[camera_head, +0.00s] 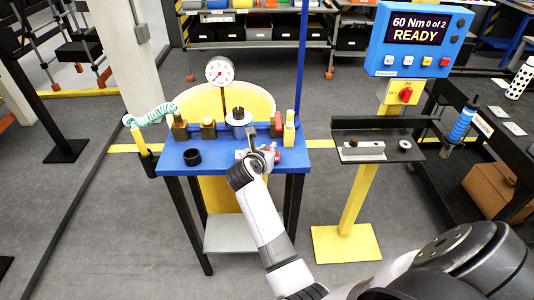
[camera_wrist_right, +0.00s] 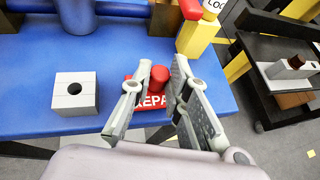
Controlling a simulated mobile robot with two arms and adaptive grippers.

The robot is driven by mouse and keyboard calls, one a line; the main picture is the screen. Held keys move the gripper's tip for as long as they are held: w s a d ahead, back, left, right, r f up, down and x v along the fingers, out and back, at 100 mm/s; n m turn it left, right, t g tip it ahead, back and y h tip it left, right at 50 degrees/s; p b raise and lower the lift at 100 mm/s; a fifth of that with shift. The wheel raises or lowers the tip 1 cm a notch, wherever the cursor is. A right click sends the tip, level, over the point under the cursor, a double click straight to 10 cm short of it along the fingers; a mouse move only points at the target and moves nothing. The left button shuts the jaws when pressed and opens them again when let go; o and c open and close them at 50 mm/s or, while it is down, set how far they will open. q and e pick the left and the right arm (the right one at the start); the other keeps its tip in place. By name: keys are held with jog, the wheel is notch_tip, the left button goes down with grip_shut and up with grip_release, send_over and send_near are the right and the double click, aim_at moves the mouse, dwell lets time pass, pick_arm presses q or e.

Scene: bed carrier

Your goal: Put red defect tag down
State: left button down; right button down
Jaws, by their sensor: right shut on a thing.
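The red tag (camera_wrist_right: 150,101) has white lettering reading "REPA", and part of it is hidden by the fingers. A red knob (camera_wrist_right: 159,77) stands up from it between the fingers of my right gripper (camera_wrist_right: 158,88). In the head view my right gripper (camera_head: 262,151) is over the front right part of the blue table (camera_head: 222,165), with red of the tag (camera_head: 276,155) showing beside it. The gripper is shut on the tag. The tag is at or just above the tabletop near the front edge; whether it touches I cannot tell. My left gripper is not in view.
A grey block with a hole (camera_wrist_right: 75,92) sits left of the fingers. A yellow post (camera_head: 289,132) with a red piece beside it stands at the table's right. A black ring (camera_head: 192,157) lies front left. A dial gauge (camera_head: 220,71) rises behind. A yellow stand (camera_head: 352,205) is to the right.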

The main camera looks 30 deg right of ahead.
jog(key=shift+f, duration=0.7)
jog(key=c, duration=1.5)
grip_release()
jog(key=shift+c, duration=0.2)
